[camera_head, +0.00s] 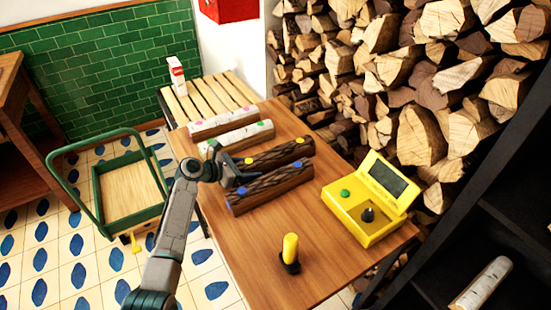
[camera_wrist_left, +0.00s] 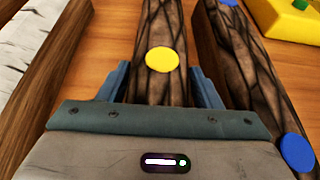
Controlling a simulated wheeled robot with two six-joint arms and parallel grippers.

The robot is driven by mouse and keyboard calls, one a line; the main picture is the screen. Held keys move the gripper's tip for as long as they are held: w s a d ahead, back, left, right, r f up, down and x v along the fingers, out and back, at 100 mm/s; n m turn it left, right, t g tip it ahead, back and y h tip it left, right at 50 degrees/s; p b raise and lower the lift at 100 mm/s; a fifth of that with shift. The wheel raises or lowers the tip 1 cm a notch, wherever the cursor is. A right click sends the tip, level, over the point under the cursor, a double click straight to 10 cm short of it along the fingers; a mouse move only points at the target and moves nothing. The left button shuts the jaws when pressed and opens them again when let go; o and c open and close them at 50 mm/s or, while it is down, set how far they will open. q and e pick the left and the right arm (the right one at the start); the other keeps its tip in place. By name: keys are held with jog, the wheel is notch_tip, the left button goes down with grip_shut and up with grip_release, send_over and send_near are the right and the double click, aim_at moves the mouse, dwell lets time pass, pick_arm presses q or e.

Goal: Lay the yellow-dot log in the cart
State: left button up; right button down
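The yellow-dot log (camera_head: 275,155) is dark-barked with a yellow dot near each end. It lies on the wooden table (camera_head: 255,245) among other logs. My left gripper (camera_head: 238,172) is at its left end, low over the table. In the left wrist view, the fingers (camera_wrist_left: 160,85) stand on either side of the yellow-dot log (camera_wrist_left: 163,88), close to its sides; whether they press on it I cannot tell. The cart (camera_head: 127,190), with a green frame and wooden bed, stands empty on the floor to the left. My right gripper is not in view.
A blue-dot log (camera_head: 270,185) lies close in front; white-barked logs with green dots (camera_head: 236,138) and pink dots (camera_head: 223,122) lie behind. A yellow box with a screen (camera_head: 365,200) and a yellow-handled item (camera_head: 290,250) stand on the table. A slatted bench (camera_head: 215,92) stands behind.

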pick_arm(q)
jog(key=shift+r, duration=0.1)
jog(key=c, duration=1.1)
notch_tip(320, 180, up, 10)
jog(key=shift+f, duration=0.1)
jog(key=s+a+r, duration=0.1)
jog(key=s+a, duration=0.1)
jog(key=s, duration=0.4)
jog(key=s+a+r, duration=0.1)
jog(key=s+a, duration=0.2)
jog(key=s, duration=0.4)
jog(key=s+a+r, duration=0.1)
jog(key=s+a, duration=0.2)
jog(key=s, duration=0.4)
jog(key=shift+s, duration=0.1)
jog(key=shift+s+d+r, duration=0.1)
jog(key=shift+s+d, duration=0.1)
jog(key=shift+s, duration=0.4)
jog(key=shift+c, duration=0.2)
